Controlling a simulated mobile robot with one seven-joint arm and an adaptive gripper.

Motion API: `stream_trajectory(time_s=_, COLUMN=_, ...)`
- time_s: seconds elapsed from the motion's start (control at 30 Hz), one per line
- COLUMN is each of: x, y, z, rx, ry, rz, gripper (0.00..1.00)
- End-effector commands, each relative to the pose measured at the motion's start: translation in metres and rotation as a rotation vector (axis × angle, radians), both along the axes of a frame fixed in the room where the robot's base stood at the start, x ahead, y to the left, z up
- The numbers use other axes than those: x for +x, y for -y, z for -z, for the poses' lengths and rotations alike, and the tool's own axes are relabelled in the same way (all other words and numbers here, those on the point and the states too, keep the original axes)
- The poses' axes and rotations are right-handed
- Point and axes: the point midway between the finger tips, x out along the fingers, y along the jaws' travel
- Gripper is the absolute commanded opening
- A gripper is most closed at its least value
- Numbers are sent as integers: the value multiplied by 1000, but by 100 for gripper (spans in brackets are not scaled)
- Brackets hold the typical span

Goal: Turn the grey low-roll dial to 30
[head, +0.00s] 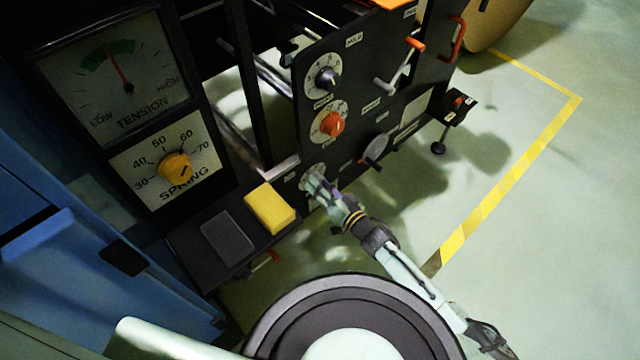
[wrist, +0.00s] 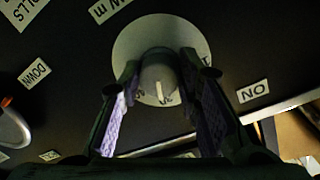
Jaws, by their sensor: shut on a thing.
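The grey low-roll dial (wrist: 158,78) sits on a round pale scale plate (wrist: 130,45) in the wrist view, with a light pointer line on its face toward the bottom of the picture. My gripper (wrist: 160,92) has a finger on each side of the dial and is shut on it. In the head view my gripper (head: 318,186) is at the lowest dial of the black panel and covers most of it. The scale's numbers are largely hidden by the fingers, so I cannot read the setting.
On the black panel above are an orange dial (head: 333,124) and a dark dial (head: 327,79). A yellow block (head: 269,208) lies on the ledge to the left. The floor at right is clear.

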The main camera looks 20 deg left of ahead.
Motion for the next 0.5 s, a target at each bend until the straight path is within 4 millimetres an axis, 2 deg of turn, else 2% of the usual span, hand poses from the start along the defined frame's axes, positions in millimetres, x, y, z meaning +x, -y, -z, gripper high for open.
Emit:
stream_trajectory(time_s=0.43, x=1, y=1, z=0, rx=6, ry=-9, rz=1, gripper=3)
stream_trajectory(time_s=0.47, x=1, y=1, z=0, rx=6, ry=-9, rz=2, gripper=31)
stream_trajectory(time_s=0.5, x=1, y=1, z=0, rx=6, ry=-9, rz=2, gripper=34)
